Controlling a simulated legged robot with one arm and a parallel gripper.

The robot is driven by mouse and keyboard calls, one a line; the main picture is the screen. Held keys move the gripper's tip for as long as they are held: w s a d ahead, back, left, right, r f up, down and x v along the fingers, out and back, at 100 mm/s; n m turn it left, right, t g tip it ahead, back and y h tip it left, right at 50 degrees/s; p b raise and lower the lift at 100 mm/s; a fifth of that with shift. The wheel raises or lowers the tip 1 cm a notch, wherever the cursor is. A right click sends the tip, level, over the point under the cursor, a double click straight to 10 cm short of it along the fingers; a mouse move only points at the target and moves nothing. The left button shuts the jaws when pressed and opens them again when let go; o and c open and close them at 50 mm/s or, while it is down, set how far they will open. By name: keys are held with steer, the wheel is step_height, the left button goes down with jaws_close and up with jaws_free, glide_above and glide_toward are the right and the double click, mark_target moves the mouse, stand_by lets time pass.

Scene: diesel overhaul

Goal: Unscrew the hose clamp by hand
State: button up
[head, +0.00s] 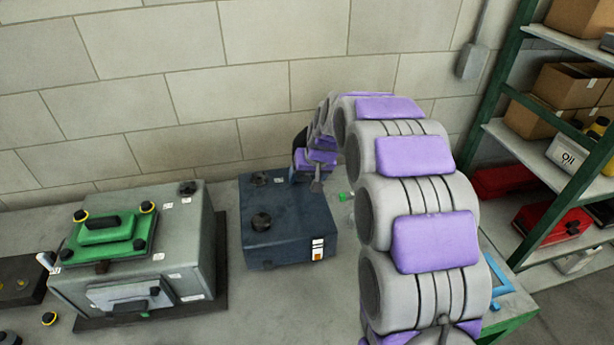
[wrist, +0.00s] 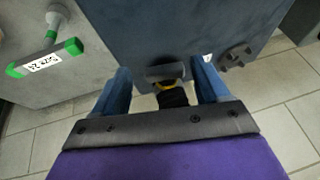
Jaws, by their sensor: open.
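In the wrist view, my gripper (wrist: 163,78) is open, with one blue finger on each side of a dark round fitting on the blue box (wrist: 135,35). The fitting is a dark short cylinder (wrist: 165,72) with a yellow band (wrist: 169,86) and a black hose-like end (wrist: 173,98) below it. I cannot tell which part is the hose clamp, or whether the fingers touch it. In the head view, the blue box (head: 287,228) sits on the bench and my gripper is hidden at its far right side, behind my arm.
A tool with green ends and a "Size 24" label (wrist: 45,60) lies on the grey bench left of the gripper. A black knob (wrist: 236,57) sits to the right. A grey box with a green lid (head: 108,238) stands left; green shelving (head: 562,170) stands right.

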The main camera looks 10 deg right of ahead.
steer(key=shift+a, duration=0.4)
steer(key=c, duration=0.4)
steer(key=shift+d, duration=0.2)
steer(key=c, duration=0.7)
steer(key=shift+o, duration=0.2)
steer(key=shift+r+p, duration=0.15)
steer(key=shift+p, duration=0.2)
